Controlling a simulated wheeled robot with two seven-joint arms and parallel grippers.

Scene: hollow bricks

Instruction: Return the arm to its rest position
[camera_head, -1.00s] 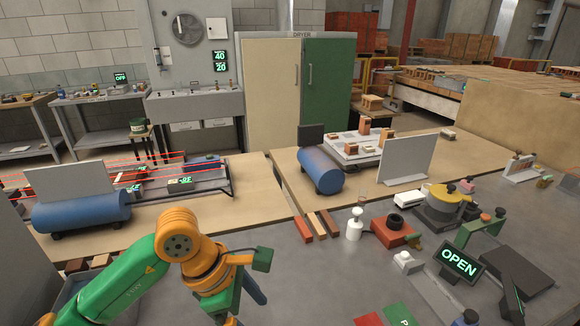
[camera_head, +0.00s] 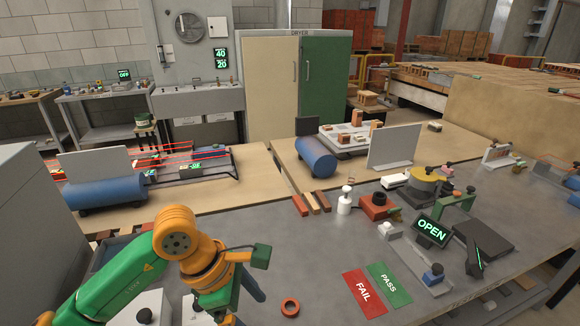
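My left arm (camera_head: 178,243), green and orange, comes in from the lower left and bends down over the near left part of the grey bench (camera_head: 330,250). Its wrist end (camera_head: 222,298) points down near the bottom edge of the view. The fingertips cannot be made out, so I cannot tell whether the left gripper is open or shut, or whether it holds anything. My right arm and gripper are not in view.
A white bottle (camera_head: 344,201) stands farther back. The bench middle is clear.

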